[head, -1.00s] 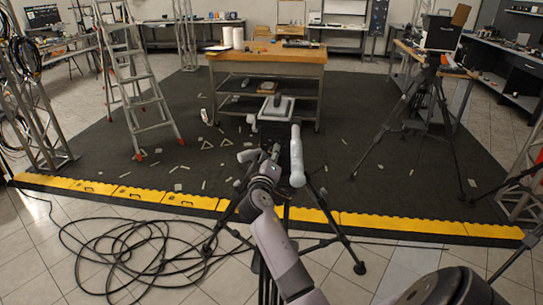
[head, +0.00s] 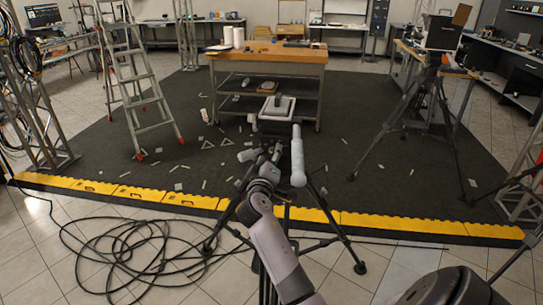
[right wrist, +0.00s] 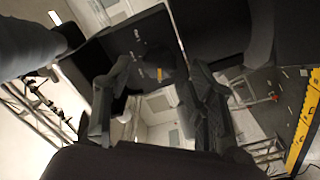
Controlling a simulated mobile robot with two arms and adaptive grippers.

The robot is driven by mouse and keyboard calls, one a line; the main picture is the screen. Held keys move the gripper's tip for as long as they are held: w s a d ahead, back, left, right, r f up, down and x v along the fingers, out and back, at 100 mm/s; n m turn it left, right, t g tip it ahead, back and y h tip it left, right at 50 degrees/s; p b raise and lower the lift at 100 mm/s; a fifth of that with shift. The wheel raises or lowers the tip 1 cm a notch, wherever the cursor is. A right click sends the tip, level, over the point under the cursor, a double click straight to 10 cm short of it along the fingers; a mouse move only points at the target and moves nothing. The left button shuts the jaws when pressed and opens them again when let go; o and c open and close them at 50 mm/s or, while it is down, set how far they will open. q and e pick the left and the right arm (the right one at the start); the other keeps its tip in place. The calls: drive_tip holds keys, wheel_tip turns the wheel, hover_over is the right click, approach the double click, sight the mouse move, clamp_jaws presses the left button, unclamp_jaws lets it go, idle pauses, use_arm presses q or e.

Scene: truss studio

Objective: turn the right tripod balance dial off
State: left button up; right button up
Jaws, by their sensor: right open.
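A tripod (head: 342,236) stands close in front of me, its legs spread on the floor. Its head carries a pale-topped device (head: 277,106), with a light grey handle (head: 298,160) pointing down towards me. My right gripper (head: 274,152) is at the tripod head, just left of the handle, partly hidden by my own wrist. In the right wrist view its two fingers are apart, and a dark rounded part with a yellow mark (right wrist: 159,74) shows beyond and between them. I cannot tell whether this is the balance dial, or its setting. No contact is visible. My left gripper is out of view.
A second tripod (head: 437,88) with a dark boxy device stands further right. A wooden-topped workbench (head: 265,53) is behind the near tripod, and a stepladder (head: 140,85) at left. Loose cables (head: 120,250) lie on the floor at left. A yellow edge strip (head: 400,224) crosses the floor.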

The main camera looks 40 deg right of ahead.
drive_tip(key=v, duration=1)
drive_tip(key=shift+s+a, duration=0.25)
drive_tip(key=shift+a, duration=0.05)
